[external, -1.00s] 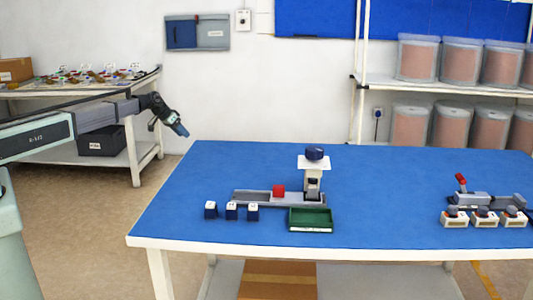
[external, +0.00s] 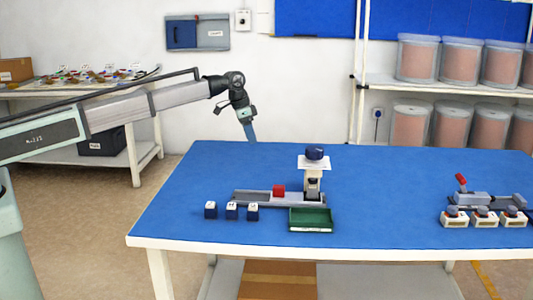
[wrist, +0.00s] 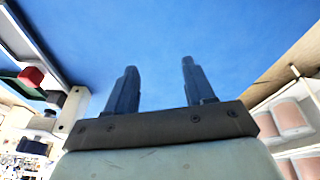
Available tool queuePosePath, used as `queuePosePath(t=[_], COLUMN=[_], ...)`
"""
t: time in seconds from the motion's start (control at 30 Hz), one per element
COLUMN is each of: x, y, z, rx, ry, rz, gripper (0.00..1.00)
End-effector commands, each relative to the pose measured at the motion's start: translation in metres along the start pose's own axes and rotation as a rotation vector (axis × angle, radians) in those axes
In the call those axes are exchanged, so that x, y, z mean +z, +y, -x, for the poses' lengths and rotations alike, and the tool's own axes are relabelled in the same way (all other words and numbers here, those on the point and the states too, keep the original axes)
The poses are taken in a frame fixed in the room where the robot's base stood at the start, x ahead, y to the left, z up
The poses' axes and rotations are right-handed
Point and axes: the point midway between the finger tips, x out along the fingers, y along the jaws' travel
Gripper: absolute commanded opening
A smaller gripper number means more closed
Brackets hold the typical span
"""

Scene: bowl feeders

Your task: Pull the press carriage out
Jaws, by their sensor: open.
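The press (external: 313,181) stands on the blue table, with a dark blue round top and a white plate under it. A grey rail (external: 252,197) runs left from its base. In the wrist view a red block (wrist: 31,77) shows at the left edge. My gripper (external: 253,139) hangs above the table's back left part, well away from the press. Its two blue fingers (wrist: 158,82) are apart with nothing between them.
A green tray (external: 310,226) lies in front of the press. Several small blue blocks with white tops (external: 231,212) stand in front of the rail. A second device with a red handle (external: 461,183) and white-based parts stands at the right. The table's back left is clear.

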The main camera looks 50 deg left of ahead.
Motion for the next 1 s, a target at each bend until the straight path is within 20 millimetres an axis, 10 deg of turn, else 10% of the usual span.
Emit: queuePosePath(t=[0.5, 0.7, 1.0], x=[-0.053, -0.054, -0.048], y=[0.244, 0.288, 0.295], z=[0.025, 0.034, 0.018], rx=[-0.023, -0.037, -0.040], ry=[-0.222, -0.260, -0.271], rz=[-0.238, -0.276, -0.283], gripper=[0.53, 0.53, 0.53])
